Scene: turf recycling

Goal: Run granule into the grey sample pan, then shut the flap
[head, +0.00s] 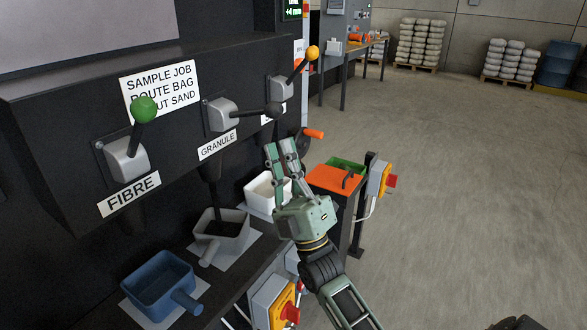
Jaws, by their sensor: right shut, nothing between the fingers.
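The grey sample pan (239,243) sits on a pale mat below the GRANULE label (217,145), its handle toward the lower left. A thin dark column (213,199), seemingly granule, reaches from the spout down into the pan, where dark material shows. The black-knobbed granule lever (273,109) points out to the right, lower than the other two levers. The flap itself is hidden inside the housing. My right gripper (280,147) is shut and empty, in front of the panel, below the black knob and apart from it in the picture. My left gripper is not in view.
The green-knobbed FIBRE lever (144,109) and an orange-knobbed lever (312,53) flank the granule lever. A blue pan (158,286) and a white pan (263,203) stand either side of the grey one. An orange-topped stand (333,180) is at right; open floor lies beyond.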

